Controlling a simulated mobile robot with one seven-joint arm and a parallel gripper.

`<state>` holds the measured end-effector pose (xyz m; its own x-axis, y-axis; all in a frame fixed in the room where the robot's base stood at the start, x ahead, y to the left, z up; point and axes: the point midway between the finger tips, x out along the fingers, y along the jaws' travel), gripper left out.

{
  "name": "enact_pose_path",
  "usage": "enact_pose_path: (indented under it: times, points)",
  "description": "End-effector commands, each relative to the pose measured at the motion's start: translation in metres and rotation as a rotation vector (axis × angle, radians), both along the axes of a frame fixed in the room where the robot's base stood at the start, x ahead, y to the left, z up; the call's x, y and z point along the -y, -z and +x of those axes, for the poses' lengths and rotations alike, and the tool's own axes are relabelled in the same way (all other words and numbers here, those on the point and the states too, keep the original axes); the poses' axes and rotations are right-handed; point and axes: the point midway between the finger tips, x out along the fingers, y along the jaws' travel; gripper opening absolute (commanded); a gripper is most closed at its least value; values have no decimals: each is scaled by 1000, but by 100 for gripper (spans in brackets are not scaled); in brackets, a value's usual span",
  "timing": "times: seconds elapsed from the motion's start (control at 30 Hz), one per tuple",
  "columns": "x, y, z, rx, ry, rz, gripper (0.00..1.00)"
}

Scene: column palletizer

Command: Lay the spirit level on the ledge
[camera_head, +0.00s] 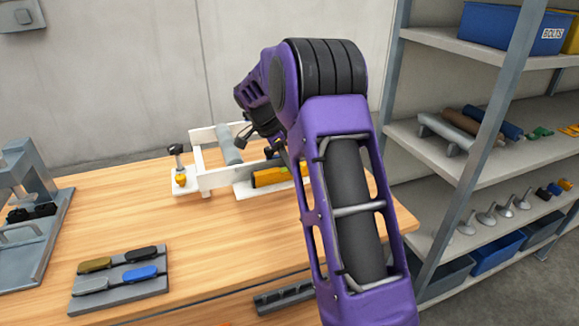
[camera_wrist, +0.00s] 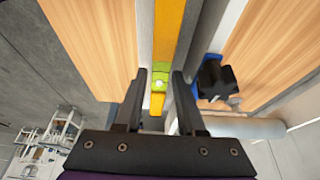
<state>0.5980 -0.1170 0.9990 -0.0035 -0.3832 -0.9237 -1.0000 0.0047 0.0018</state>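The spirit level (camera_head: 270,178) is a yellow bar lying along the pale ledge (camera_head: 243,190) of the white fixture on the bench. Its right part is hidden behind my arm in the head view. In the wrist view the level (camera_wrist: 169,30) runs lengthwise, its green middle (camera_wrist: 160,84) between my fingertips. The ledge (camera_wrist: 145,28) shows as a grey strip beside it. My gripper (camera_wrist: 160,74) is open, one finger on each side of the level, with narrow gaps visible. My gripper is mostly hidden behind my arm in the head view.
A clamp with an orange base (camera_head: 181,180) stands at the fixture's left end. A blue and black part (camera_wrist: 213,80) sits near my right finger. A grey tray (camera_head: 120,281) with several coloured pieces lies front left. Shelving (camera_head: 450,165) stands right. Bare bench lies between.

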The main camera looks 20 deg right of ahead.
Motion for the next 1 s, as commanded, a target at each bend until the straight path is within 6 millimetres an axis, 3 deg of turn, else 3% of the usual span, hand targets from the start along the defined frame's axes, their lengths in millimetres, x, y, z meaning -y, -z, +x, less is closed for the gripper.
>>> enact_pose_path:
  times: [0.3, 0.5, 1.0]
  points:
    - [-27, -65, 1, 6, -2, 0, 39]
    - [-39, -92, 1, 2, -2, 0, 39]
    - [-42, -100, 0, 2, -1, 1, 39]
